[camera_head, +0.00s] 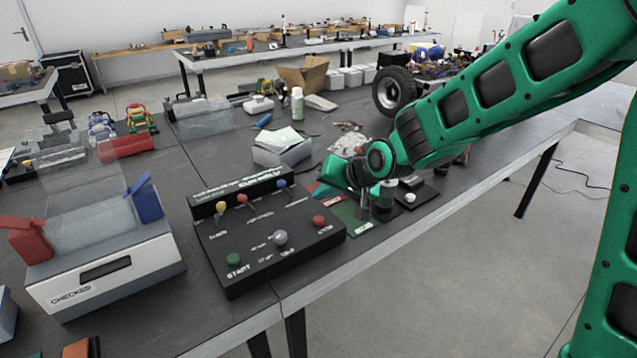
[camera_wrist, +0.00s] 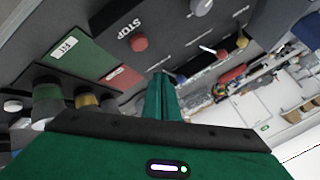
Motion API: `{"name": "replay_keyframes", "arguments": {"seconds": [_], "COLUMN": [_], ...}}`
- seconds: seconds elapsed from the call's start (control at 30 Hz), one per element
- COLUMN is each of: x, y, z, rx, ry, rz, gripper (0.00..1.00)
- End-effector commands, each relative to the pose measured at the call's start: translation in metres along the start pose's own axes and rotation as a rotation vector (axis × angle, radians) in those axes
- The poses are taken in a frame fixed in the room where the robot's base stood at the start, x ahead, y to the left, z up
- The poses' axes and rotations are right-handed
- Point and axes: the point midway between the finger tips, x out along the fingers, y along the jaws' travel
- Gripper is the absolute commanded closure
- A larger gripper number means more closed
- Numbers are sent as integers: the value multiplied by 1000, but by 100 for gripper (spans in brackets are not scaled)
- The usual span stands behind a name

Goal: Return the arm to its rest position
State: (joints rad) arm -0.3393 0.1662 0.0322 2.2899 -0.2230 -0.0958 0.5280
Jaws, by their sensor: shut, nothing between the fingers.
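My green arm (camera_head: 500,95) reaches in from the upper right in the head view and bends down over the table. My gripper (camera_head: 330,172) is low beside the black control box (camera_head: 270,245). In the wrist view my gripper's fingers (camera_wrist: 162,82) are together with nothing between them. They point toward the box's panel, near the red STOP button (camera_wrist: 139,44). In the head view my wrist partly hides the coloured mats and small parts.
A green mat (camera_head: 352,222) and a black pad (camera_head: 418,193) lie right of the control box. A white box labelled CHECKED (camera_head: 105,282) with red and blue flaps stands left. A wheel (camera_head: 397,90) and an open carton (camera_head: 303,76) stand behind.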

Motion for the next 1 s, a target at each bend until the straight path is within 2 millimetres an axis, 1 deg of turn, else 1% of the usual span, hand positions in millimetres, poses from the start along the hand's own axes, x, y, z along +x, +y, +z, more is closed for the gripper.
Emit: {"name": "replay_keyframes", "arguments": {"seconds": [0.07, 0.17, 0.27, 0.3, 0.37, 0.4, 0.47, 0.5, 0.57, 0.6, 0.67, 0.7, 0.77, 0.8, 0.87, 0.9, 1.0], "x": [-3, -17, -46, -61, -87, -105, -132, -151, -180, -199, -229, -248, -278, -296, -322, -337, -366], "y": [4, 25, 65, 84, 115, 134, 162, 180, 205, 221, 242, 254, 270, 279, 288, 292, 297], "z": [-1, -7, -14, -16, -16, -14, -9, -4, 7, 15, 31, 42, 63, 78, 101, 116, 149], "rx": [-1, -2, -2, -1, 8, 15, 31, 46, 71, 92, 125, 152, 194, 226, 273, 304, 371], "ry": [0, 1, -7, -14, -30, -42, -64, -79, -109, -127, -161, -184, -223, -249, -288, -314, -368], "rz": [9, 55, 142, 185, 254, 297, 360, 401, 457, 493, 542, 571, 609, 631, 655, 666, 680], "gripper": [100, 100, 100, 100, 100, 100, 100, 100, 100, 100, 100, 100, 100, 100, 100, 100, 100]}}
